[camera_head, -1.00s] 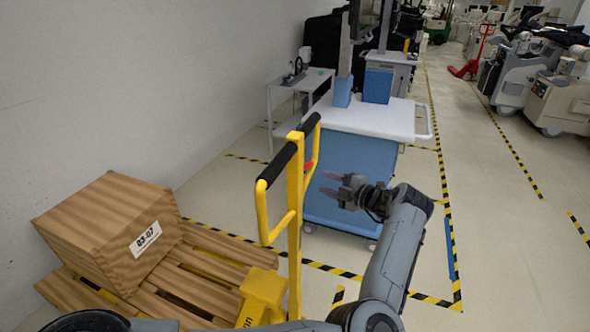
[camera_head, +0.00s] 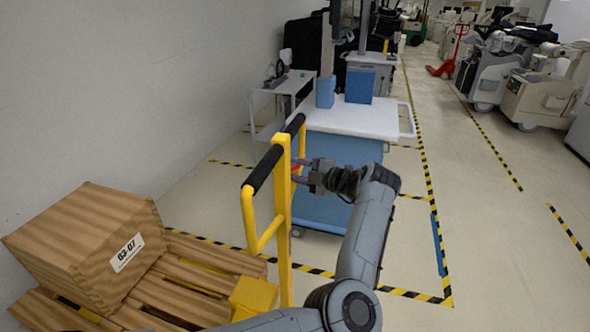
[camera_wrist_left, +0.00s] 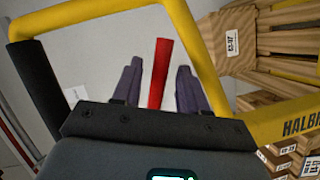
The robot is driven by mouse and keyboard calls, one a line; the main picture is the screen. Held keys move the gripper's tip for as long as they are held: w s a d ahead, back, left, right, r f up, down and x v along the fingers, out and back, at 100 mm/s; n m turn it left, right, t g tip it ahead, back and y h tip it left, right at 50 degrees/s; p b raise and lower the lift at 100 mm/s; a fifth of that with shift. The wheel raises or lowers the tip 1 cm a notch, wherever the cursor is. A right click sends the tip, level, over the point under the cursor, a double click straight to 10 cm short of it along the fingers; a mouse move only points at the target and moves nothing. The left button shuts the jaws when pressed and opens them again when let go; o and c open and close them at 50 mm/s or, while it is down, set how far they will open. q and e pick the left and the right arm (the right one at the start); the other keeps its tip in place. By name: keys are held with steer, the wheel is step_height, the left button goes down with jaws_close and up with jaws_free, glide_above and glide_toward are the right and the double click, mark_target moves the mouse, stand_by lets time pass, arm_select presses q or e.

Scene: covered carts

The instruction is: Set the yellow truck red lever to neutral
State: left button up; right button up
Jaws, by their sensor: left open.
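The yellow pallet truck's handle (camera_head: 283,215) stands upright in the head view, with black grips (camera_head: 262,170) on its loop. The red lever (camera_wrist_left: 160,75) shows in the left wrist view as a short red bar. It stands between the two dark fingers of my left gripper (camera_wrist_left: 158,70), with a gap on each side. In the head view a bit of the lever shows beside the yellow post, at the fingertips of my left gripper (camera_head: 302,172). The left gripper is open and holds nothing. My right gripper is out of view.
A wooden box (camera_head: 92,245) sits on a wooden pallet (camera_head: 190,290) to the left. A blue cart with a white top (camera_head: 370,120) stands just behind the handle. Open floor (camera_head: 480,240) lies to the right.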

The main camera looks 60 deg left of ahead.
arm_select(q)
steer(key=shift+x, duration=0.8)
jaws_close()
